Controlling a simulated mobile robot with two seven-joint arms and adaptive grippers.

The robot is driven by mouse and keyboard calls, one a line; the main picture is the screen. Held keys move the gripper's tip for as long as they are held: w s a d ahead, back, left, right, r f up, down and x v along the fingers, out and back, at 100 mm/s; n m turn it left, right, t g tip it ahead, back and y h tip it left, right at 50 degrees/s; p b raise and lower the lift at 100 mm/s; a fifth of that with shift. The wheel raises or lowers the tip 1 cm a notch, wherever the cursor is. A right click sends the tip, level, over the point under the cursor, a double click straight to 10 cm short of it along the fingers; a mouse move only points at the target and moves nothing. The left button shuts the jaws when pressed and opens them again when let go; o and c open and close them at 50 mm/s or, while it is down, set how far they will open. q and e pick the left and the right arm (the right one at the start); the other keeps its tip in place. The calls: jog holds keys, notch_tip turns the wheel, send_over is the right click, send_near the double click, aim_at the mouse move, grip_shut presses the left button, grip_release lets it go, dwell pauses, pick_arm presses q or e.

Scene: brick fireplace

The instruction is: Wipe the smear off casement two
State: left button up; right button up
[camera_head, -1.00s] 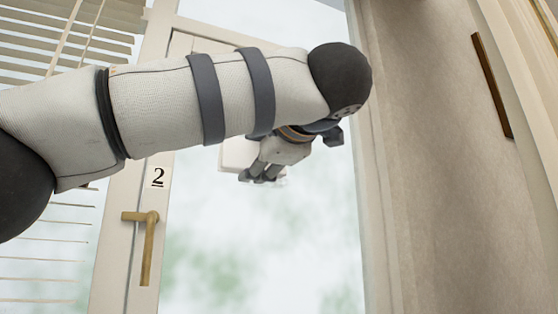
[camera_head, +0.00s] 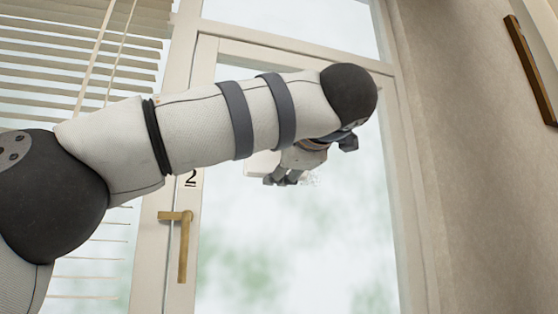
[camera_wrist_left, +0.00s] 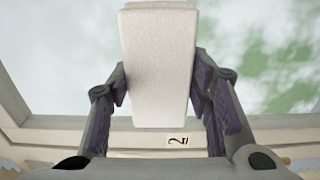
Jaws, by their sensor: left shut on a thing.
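Casement two's pale frame (camera_head: 207,75) surrounds a tall glass pane, with a "2" label (camera_head: 190,180) on its left stile. My left gripper (camera_head: 284,178) is in front of the upper pane, shut on a white block-shaped wiper (camera_head: 262,164). In the left wrist view the wiper (camera_wrist_left: 158,65) sits between both fingers, with glass behind it. A small whitish patch, seemingly the smear (camera_head: 309,178), shows just right of the fingertips. I cannot tell whether the wiper touches the glass. My right gripper is out of view.
A brass handle (camera_head: 184,240) projects from the casement's left stile. Slatted blinds (camera_head: 75,60) hang at the left. A beige wall (camera_head: 455,150) with a brown wooden strip (camera_head: 532,68) stands at the right. The lower pane is clear.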

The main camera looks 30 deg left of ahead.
aim_at(259, 159)
pick_arm(q)
jog(key=shift+x, duration=0.95)
jog(key=shift+w+d, duration=1.15)
jog(key=shift+w, duration=0.1)
jog(key=shift+s+a, duration=2.4)
jog(key=shift+s, duration=0.2)
jog(key=shift+v, duration=3)
